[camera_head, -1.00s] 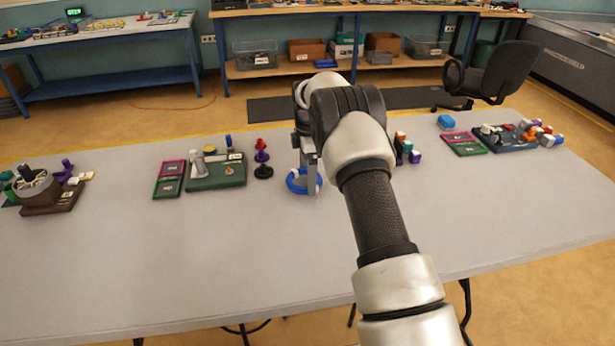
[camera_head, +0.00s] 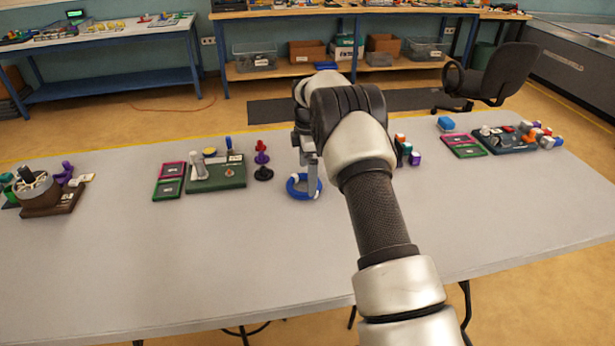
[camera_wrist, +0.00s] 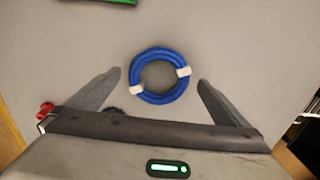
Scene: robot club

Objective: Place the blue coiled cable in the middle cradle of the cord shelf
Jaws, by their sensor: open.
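The blue coiled cable (camera_head: 295,188) is a ring with white ties, lying flat on the grey table. In the wrist view the cable (camera_wrist: 139,90) lies between and just ahead of my gripper's fingertips. My gripper (camera_wrist: 159,82) is open and empty, pointing down, with a gap between each finger and the coil. In the head view my gripper (camera_head: 311,190) is over the cable and hides part of it. I cannot make out the cord shelf or its middle cradle in these frames.
Small coloured pieces (camera_head: 414,157) stand to the right, partly behind my arm. The table's front (camera_head: 180,270) is clear.

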